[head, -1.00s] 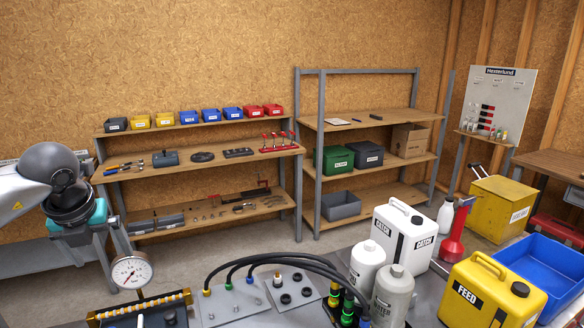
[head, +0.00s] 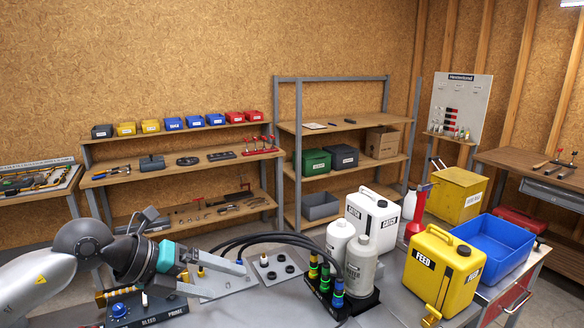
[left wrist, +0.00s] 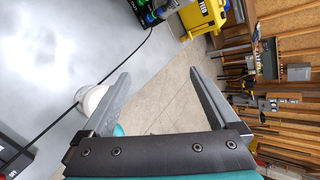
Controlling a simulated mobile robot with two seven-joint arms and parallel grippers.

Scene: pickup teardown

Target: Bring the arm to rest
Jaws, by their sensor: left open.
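My left arm comes in from the lower left of the head view. Its gripper (head: 236,272), with a teal body and grey fingers, is low over the bench (head: 275,305) and points right. In the left wrist view its two fingers (left wrist: 160,76) stand wide apart with nothing between them. A white round object (left wrist: 95,100) shows behind one finger there; I cannot tell what it is. The arm covers part of a dark box with a blue knob (head: 132,310), marked BLEED and PRIME. My right gripper is not in view.
Right of the gripper stand a black block with coloured hose fittings (head: 322,280), grey bottle (head: 360,264), white jug (head: 370,218) and yellow FEED jug (head: 440,272). Black hoses (head: 265,238) arch behind it. A blue bin (head: 493,245) is at the right. Shelves line the back wall.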

